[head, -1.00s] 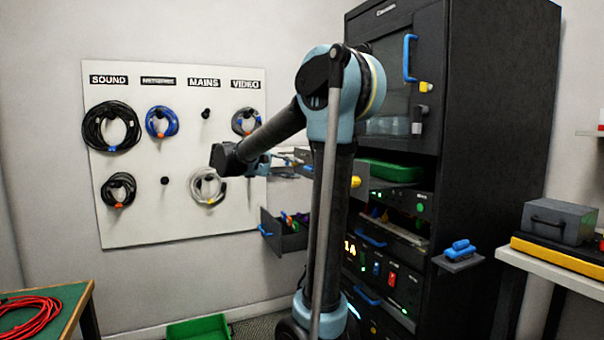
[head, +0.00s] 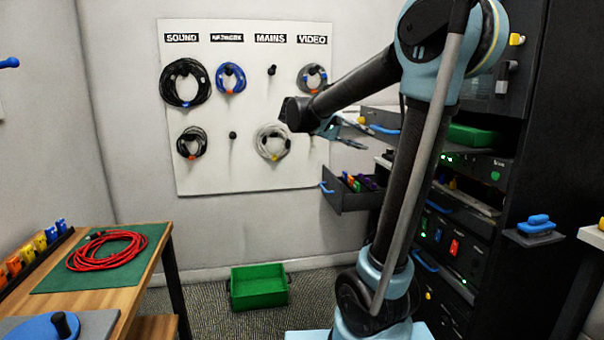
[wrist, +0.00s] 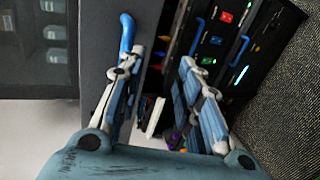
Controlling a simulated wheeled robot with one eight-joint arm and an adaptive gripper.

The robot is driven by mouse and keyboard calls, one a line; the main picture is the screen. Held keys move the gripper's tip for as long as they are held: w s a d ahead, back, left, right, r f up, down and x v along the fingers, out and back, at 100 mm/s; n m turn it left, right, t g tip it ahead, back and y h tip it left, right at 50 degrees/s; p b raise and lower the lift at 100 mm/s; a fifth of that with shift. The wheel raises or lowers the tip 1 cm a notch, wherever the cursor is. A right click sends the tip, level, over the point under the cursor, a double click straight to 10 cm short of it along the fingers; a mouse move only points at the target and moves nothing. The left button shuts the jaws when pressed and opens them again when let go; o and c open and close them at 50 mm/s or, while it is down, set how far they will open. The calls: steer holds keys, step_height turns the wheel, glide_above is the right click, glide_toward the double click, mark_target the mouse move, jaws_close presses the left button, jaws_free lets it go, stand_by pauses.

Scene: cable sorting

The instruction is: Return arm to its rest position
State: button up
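My arm rises in front of the black equipment rack in the head view and bends to the left at the top. My gripper (head: 350,132) is at the arm's end, beside the rack's pulled-out drawers and right of the cable board (head: 245,170). In the wrist view my gripper (wrist: 158,75) has its two fingers spread well apart, with nothing between the tips. Part of the gripper is hidden behind the wrist in the head view.
An open drawer (head: 345,197) with coloured items juts from the rack (head: 555,130). A green bin (head: 260,288) stands on the carpet. A red cable (head: 105,250) lies coiled on a green mat on the wooden table at left. Open floor lies around the bin.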

steer(key=s+f+y, duration=0.9)
steer(key=s+f, duration=1.1)
steer(key=f, duration=0.2)
steer(key=s+a+f+m+y, duration=0.1)
steer(key=s+a+f+y, duration=0.3)
steer(key=f, duration=0.4)
steer(key=shift+s+a+f+m+y, duration=0.2)
steer(key=shift+s+a+m+y, duration=0.15)
steer(key=shift+s+a, duration=0.55)
steer(key=shift+w+a, duration=0.15)
steer(key=shift+w, duration=0.05)
steer(key=shift+w+f, duration=0.2)
steer(key=shift+w, duration=0.25)
